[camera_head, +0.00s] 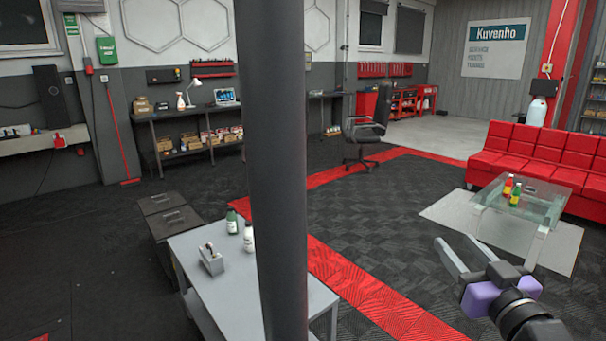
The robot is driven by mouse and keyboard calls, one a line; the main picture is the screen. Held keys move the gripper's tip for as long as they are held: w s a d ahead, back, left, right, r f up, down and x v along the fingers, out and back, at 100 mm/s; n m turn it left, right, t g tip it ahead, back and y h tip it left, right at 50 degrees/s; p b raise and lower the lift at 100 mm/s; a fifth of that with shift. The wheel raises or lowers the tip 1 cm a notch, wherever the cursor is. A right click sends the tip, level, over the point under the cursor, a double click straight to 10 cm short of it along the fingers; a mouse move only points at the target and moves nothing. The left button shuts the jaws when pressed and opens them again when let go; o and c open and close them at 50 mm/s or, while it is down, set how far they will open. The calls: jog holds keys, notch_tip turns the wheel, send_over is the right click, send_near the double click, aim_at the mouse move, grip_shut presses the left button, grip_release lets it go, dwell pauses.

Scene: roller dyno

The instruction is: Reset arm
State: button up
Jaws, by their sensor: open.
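My gripper (455,241) is at the lower right of the head view. Its two grey fingers are spread apart with nothing between them, so it is open and empty. Purple parts and dark joints of my arm show behind the fingers. The gripper is held out in front of the dark tiled floor, to the lower left of the glass table in the picture, and it appears clear of everything.
A grey table (188,247) with two bottles and a small metal device stands at the lower left. A glass coffee table (540,205) with two sauce bottles stands at the right, before a red sofa (545,155). An office chair (368,125) is farther back. Open floor lies between.

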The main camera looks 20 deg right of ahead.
jog(key=s+a+f+g+y, duration=0.1)
jog(key=s+a+f, duration=0.5)
jog(key=s, duration=0.6)
jog(key=s+a+f+n+g+y, duration=0.1)
jog(key=s+a+f, duration=0.6)
jog(key=s, duration=0.5)
jog(key=s+a+f+n+g+y, duration=0.1)
jog(key=s+a+f, duration=0.5)
jog(key=s+a, duration=0.4)
jog(key=s, duration=0.2)
jog(key=shift+s+a+f+y, duration=0.15)
jog(key=shift+s+f+y, duration=0.15)
jog(key=shift+y, duration=0.1)
jog(key=shift+s, duration=0.1)
